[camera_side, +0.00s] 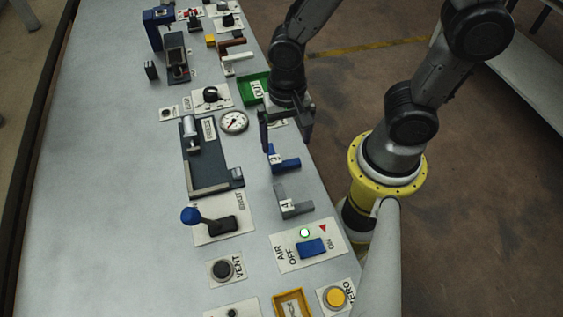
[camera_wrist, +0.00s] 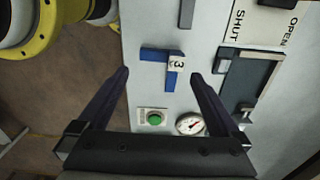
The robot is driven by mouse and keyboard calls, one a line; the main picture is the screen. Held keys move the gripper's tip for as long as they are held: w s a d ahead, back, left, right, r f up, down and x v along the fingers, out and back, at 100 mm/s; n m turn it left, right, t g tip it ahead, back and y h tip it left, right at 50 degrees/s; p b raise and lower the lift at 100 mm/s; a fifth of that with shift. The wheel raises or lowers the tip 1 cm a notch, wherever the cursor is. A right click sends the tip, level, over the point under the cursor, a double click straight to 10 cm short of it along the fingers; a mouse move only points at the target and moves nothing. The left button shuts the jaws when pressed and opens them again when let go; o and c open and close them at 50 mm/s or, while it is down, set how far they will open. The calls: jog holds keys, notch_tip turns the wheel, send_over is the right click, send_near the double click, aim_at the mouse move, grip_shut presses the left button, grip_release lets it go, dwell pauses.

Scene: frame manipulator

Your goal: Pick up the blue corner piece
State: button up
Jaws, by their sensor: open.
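The blue corner piece (camera_side: 286,161) is L-shaped with a white label that reads 3. It lies on the grey table near its right edge in the side view. In the wrist view the blue corner piece (camera_wrist: 155,55) is ahead of the fingertips, between their lines. My gripper (camera_side: 287,138) is open and empty, above the table just behind the piece in the side view. The fingers appear apart from the piece.
A grey corner piece (camera_side: 293,202) labelled 4 lies in front of the blue one. A dark fixture plate (camera_side: 203,178) is to the left, with a gauge (camera_side: 234,122) behind. A green tray (camera_side: 254,88) stands farther back. The AIR switch panel (camera_side: 307,247) is nearer.

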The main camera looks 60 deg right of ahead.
aim_at(285, 163)
jog(key=shift+a+f, duration=0.15)
jog(key=shift+f, duration=3.15)
jog(key=c, duration=1.1)
